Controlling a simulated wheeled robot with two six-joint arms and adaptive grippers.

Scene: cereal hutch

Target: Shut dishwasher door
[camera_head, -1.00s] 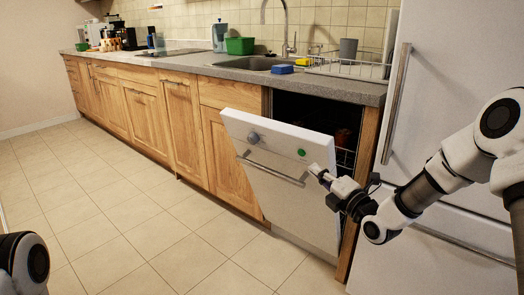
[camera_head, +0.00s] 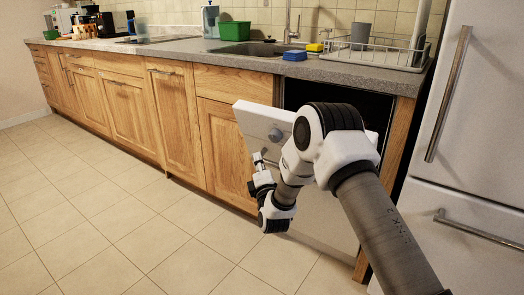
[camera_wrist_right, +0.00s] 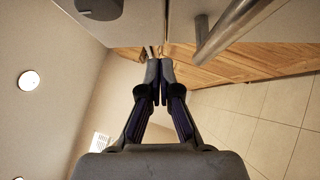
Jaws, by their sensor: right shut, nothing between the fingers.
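The white dishwasher door (camera_head: 252,117) stands partly open, tilted outward from the counter front. Its upper left corner and a grey knob show in the head view, while my right arm covers much of the rest. In the right wrist view the door front (camera_wrist_right: 145,22) fills the top, with the dark knob (camera_wrist_right: 99,8) at left and the bar handle (camera_wrist_right: 228,28) at right. My right gripper (camera_head: 257,158) is in front of the door, shut and empty. Its fingertips (camera_wrist_right: 158,68) point toward the door's lower front; I cannot tell whether they touch it. My left gripper is out of view.
Wooden cabinets (camera_head: 176,120) run left of the dishwasher under a grey counter. The white fridge (camera_head: 485,90) stands close on the right. A dish rack (camera_head: 375,52) and blue sponge (camera_head: 295,55) are on the counter. Tiled floor (camera_head: 130,215) at left is clear.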

